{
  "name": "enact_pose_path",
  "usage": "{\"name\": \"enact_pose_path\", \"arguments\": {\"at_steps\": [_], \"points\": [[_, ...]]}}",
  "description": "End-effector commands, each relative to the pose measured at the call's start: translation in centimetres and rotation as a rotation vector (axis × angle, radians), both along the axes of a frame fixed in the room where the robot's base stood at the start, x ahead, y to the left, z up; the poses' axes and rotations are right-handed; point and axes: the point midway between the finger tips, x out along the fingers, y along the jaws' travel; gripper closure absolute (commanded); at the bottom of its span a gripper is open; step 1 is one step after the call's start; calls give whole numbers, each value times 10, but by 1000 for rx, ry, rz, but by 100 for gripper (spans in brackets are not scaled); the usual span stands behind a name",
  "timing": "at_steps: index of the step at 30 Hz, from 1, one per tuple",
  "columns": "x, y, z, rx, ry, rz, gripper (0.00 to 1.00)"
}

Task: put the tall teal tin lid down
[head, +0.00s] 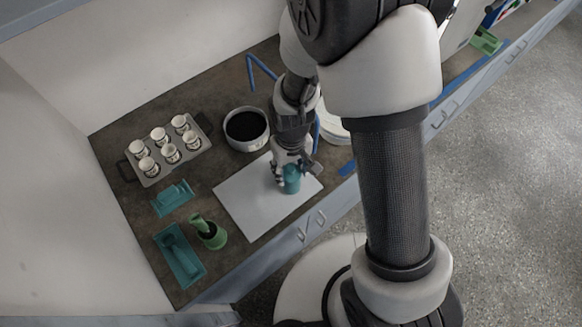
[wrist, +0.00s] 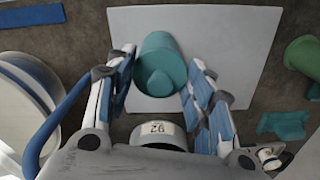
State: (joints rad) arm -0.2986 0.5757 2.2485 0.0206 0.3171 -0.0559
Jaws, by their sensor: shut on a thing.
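The tall teal tin (head: 292,184) is upright over the white board in the head view, right under my gripper (head: 290,172). In the wrist view, the teal lid (wrist: 161,80) with its round knob faces the camera at the near end of the teal body (wrist: 156,44). My gripper (wrist: 160,68) has one finger on each side of the teal piece and is shut on it at the lid end. I cannot tell whether a gap separates lid and tin, as the fingers hide part of it.
The white board (head: 248,205) has free room left of the tin. A dark-filled pot (head: 265,143) stands behind it. A cup tray (head: 150,181), teal trays (head: 168,259) and a green vessel (head: 218,240) stand to the left. A white round container (head: 336,137) is partly behind my arm.

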Motion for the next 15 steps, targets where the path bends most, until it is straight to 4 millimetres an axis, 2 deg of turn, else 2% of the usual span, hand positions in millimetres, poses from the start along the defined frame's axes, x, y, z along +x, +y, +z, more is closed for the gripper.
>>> {"name": "enact_pose_path", "arguments": {"at_steps": [4, 5, 13, 15], "points": [[0, 0, -5, 0, 0, 0, 68], [0, 0, -5, 0, 0, 0, 51], [0, 0, -4, 0, 0, 0, 33], [0, 0, -4, 0, 0, 0, 32]]}}
